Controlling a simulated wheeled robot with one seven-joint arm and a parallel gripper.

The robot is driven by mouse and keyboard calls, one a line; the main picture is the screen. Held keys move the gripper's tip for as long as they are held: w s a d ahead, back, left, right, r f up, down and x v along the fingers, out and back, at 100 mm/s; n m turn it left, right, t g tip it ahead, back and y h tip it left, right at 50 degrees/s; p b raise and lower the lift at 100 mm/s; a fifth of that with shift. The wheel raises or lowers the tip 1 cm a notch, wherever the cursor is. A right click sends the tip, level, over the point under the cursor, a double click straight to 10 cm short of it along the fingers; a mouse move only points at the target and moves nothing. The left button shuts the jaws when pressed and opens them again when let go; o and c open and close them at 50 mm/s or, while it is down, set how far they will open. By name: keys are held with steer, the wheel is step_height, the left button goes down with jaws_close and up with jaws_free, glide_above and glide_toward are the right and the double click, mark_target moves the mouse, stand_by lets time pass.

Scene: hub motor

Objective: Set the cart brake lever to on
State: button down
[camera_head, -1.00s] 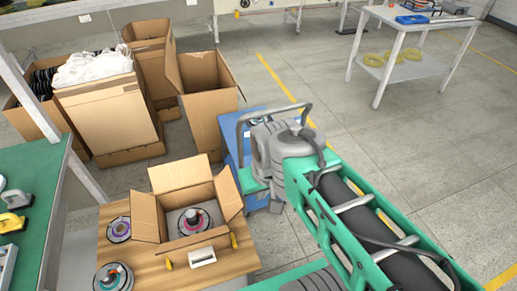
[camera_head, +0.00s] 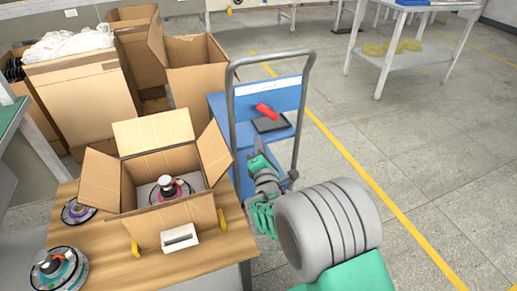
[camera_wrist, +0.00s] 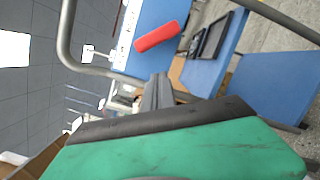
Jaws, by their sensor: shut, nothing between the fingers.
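The cart (camera_head: 284,92) is blue with a grey tubular handle and stands right of the wooden table. Its red brake lever (camera_head: 267,111) lies slanted on the blue upright panel, running from upper left to lower right. The red lever also shows in the wrist view (camera_wrist: 157,36), near the top. My gripper (camera_head: 257,147) is in front of the cart, a little below the red lever and apart from it. In the wrist view my gripper (camera_wrist: 158,80) shows grey fingers shut together, with nothing between them. Any on or off marking is too small to read.
The cart's handle tube (camera_head: 231,110) rises close beside my gripper. A wooden table (camera_head: 205,255) with an open carton (camera_head: 160,223) stands at left. Large cartons (camera_head: 78,105) are behind. The floor to the right is free up to a white table (camera_head: 420,62).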

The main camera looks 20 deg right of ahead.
mark_target(265, 108)
steer(key=f+n, duration=0.1)
steer(key=s+a+f+n+t+y, duration=0.1)
steer(key=n, duration=0.1)
steer(key=shift+a+f+t, duration=0.15)
steer(key=shift+t, duration=0.15)
steer(key=shift+w, duration=0.1)
steer(key=w+d+r, duration=0.2)
steer(key=w, duration=0.2)
steer(key=w+d+r, duration=0.2)
steer(key=w, duration=0.3)
steer(key=shift+w+d+r+b, duration=0.25)
steer(key=shift+d+b, duration=0.05)
steer(key=shift+b, duration=0.1)
steer(key=shift+w+r, duration=0.1)
